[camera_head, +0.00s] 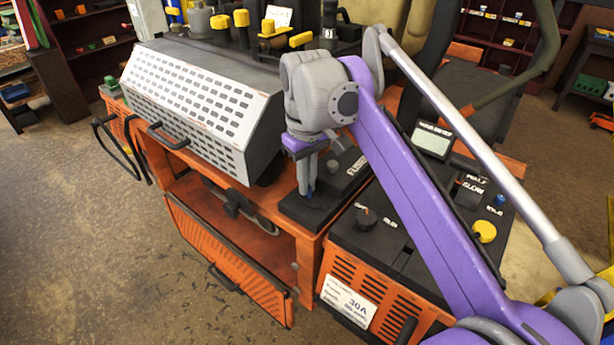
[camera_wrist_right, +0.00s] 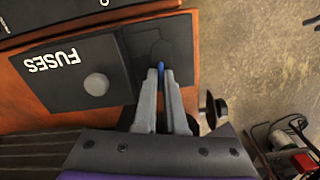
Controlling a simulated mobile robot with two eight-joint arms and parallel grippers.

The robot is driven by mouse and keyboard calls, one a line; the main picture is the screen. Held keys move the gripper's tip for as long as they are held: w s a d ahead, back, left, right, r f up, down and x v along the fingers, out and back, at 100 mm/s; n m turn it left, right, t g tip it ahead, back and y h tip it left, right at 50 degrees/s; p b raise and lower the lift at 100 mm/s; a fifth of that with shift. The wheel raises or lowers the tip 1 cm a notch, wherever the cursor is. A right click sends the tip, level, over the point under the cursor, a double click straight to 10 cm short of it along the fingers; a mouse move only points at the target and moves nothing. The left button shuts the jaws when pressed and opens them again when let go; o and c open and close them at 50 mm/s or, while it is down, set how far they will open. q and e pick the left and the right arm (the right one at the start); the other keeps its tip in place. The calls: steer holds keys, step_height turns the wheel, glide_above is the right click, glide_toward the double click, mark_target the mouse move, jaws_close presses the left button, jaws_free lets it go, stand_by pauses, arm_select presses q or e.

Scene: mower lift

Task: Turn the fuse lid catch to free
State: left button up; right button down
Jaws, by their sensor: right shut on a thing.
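The black fuse lid (camera_head: 352,176) lies on the orange machine, marked "FUSES" in white; it also shows in the right wrist view (camera_wrist_right: 68,84). A grey round knob (camera_wrist_right: 96,84) stands on it. My right gripper (camera_head: 308,192) points down at the lid's left part. In the wrist view my right gripper (camera_wrist_right: 161,74) has its fingers close together on a thin piece with a blue end (camera_wrist_right: 161,66), which appears to be the fuse lid catch. The fingers hide most of it, so its angle is unclear. My left gripper is not in view.
A perforated grey cover (camera_head: 190,100) stands left of the gripper. A black control panel with a dial (camera_head: 366,217) and a yellow knob (camera_head: 484,231) lies to the right. Below is an open orange compartment with a lowered orange panel (camera_head: 225,262).

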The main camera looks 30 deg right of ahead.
steer(key=m+p, duration=0.1)
steer(key=m, duration=0.2)
steer(key=shift+r+m, duration=0.1)
steer(key=shift+m, duration=0.3)
steer(key=m+p, duration=0.1)
steer(key=m, duration=0.2)
steer(key=shift+m, duration=0.3)
steer(key=m+p, duration=0.1)
steer(key=m, duration=0.2)
steer(key=shift+m, duration=0.3)
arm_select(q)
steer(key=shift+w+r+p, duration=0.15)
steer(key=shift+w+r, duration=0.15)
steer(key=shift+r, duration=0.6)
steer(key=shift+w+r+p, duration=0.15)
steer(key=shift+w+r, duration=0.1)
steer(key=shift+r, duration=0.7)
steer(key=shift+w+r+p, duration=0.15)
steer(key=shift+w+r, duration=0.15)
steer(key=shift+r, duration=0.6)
arm_select(e)
steer(key=shift+m, duration=2)
steer(key=c, duration=1)
jaws_free()
